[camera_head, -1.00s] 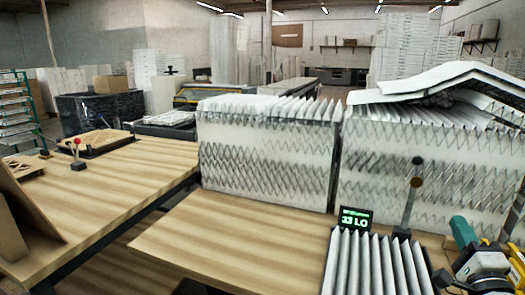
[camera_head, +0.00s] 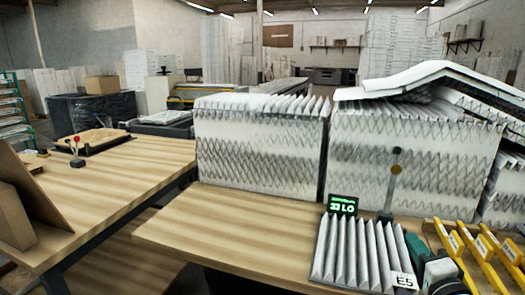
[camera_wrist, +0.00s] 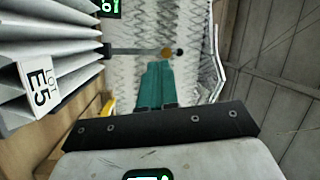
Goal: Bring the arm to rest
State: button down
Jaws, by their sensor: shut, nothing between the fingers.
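My gripper (camera_head: 412,246) shows at the lower right of the head view as a teal piece in front of my grey wrist. It is beside the right end of a pleated filter (camera_head: 352,250) with a white E5 tag. In the wrist view my gripper's teal fingers (camera_wrist: 157,68) lie together with nothing between them. The pleated filter (camera_wrist: 45,45) with its tag is at the left of that view, apart from the fingers.
Two large stacks of pleated filters (camera_head: 260,150) (camera_head: 410,165) stand behind the worktop (camera_head: 215,225). A small green display (camera_head: 343,205) and a lever post (camera_head: 392,185) stand behind the tagged filter. Yellow racks (camera_head: 470,255) are at right. The worktop's left part is clear.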

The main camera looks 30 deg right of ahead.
jog(key=a+f+n+g+y, duration=0.75)
jog(key=a+f+n, duration=0.35)
jog(key=a+f, duration=0.75)
jog(key=s+a+f+n+g+y, duration=0.1)
jog(key=s+a+f+n+g, duration=0.3)
jog(key=s, duration=0.4)
jog(key=s+a+f+n+g+y, duration=0.1)
jog(key=s+a+f+n+g, duration=0.2)
jog(key=s, duration=0.4)
jog(key=a+f+n, duration=0.1)
jog(key=n, duration=0.1)
jog(key=shift+s+a+f+n+g, duration=0.35)
jog(key=shift+f+n, duration=0.05)
